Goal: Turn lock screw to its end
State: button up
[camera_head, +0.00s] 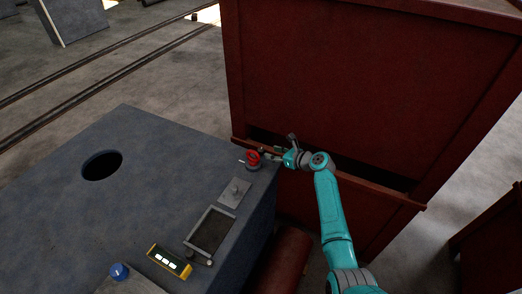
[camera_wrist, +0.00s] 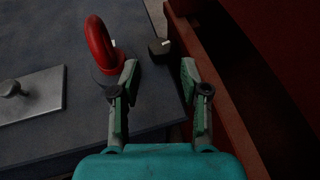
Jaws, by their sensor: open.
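A dark knob with a small white mark (camera_wrist: 157,46), which looks like the lock screw, stands near the edge of the grey machine top (camera_wrist: 35,60). In the wrist view it lies just beyond my gripper (camera_wrist: 159,68), between the lines of the two fingers. My gripper is open and empty, with a clear gap between the fingers. The knob does not appear to be touched. In the head view my gripper (camera_head: 272,154) is at the machine's far right corner, and the knob is too small there to make out clearly.
A red loop handle (camera_wrist: 99,40) on a round base stands close to my left finger; it shows in the head view (camera_head: 252,158). A metal plate with a knob (camera_wrist: 30,97) lies left. A dark red cabinet (camera_head: 350,90) rises close on the right, with a ledge (camera_wrist: 215,90).

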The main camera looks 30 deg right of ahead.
aim_at(261, 149)
jog(key=x, duration=0.8)
grip_shut()
